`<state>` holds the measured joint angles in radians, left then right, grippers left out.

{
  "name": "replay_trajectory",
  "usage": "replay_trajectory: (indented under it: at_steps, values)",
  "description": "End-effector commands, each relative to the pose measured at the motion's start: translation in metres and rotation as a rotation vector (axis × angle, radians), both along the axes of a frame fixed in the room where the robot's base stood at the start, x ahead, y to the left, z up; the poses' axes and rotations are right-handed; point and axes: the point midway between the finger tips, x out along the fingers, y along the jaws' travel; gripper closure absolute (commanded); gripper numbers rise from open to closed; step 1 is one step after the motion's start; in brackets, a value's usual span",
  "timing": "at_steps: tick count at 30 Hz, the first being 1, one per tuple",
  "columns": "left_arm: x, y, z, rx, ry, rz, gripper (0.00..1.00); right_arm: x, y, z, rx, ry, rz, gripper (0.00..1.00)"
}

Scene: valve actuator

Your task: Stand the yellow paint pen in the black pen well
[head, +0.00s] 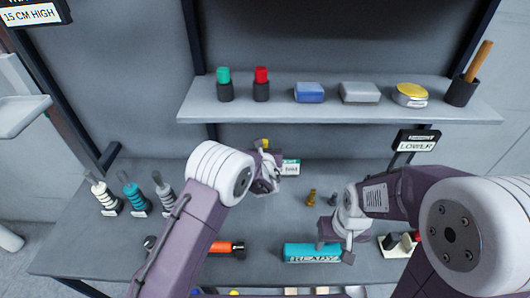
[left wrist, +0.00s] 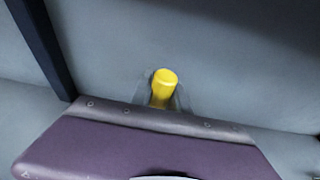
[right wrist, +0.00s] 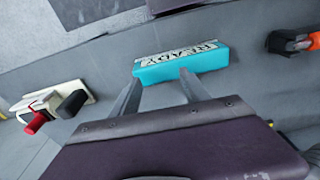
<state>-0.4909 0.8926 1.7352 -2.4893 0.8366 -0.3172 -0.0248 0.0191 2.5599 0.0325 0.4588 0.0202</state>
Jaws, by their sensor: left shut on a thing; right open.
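The yellow paint pen (head: 264,143) shows only as a small yellow top above my left gripper (head: 265,175) at the back of the bench. The left wrist view shows its yellow end (left wrist: 163,88) between the fingers, and my left gripper (left wrist: 163,103) is shut on it. The pen's lower part is hidden. I cannot make out a black pen well beneath it. A white label (head: 291,167) stands just right of the gripper. My right gripper (head: 336,242) is open and empty near a teal READY block (head: 313,253); the block also shows beyond its fingers in the right wrist view (right wrist: 180,65).
The shelf (head: 340,115) above holds dark cups with green (head: 223,76) and red (head: 261,75) tops, blocks and a dark cup with a wooden handle (head: 461,92).

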Motion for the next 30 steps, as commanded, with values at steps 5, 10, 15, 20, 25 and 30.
replay_trajectory:
  at_steps: [5,10,15,20,25,30]
  values:
    - [-0.001,0.000,-0.022,0.004,0.005,-0.001,1.00,0.000,0.000,0.005,0.000,0.000,0.000,0.46]
    - [-0.001,-0.001,-0.040,0.001,0.001,-0.001,1.00,0.000,0.000,0.008,0.000,0.000,0.000,0.46]
    - [0.000,-0.001,-0.040,0.000,0.000,-0.001,1.00,0.000,0.000,0.007,0.000,0.000,0.000,0.46]
    - [-0.001,-0.001,-0.044,0.000,0.000,-0.001,1.00,0.000,0.000,0.002,0.000,0.000,0.000,0.46]
    - [-0.001,-0.001,-0.042,0.000,0.001,0.000,0.57,0.000,0.000,0.004,0.000,0.000,0.000,0.46]
    - [-0.001,-0.001,-0.042,0.000,0.000,0.000,0.57,0.000,0.000,0.004,0.000,0.000,0.000,0.46]
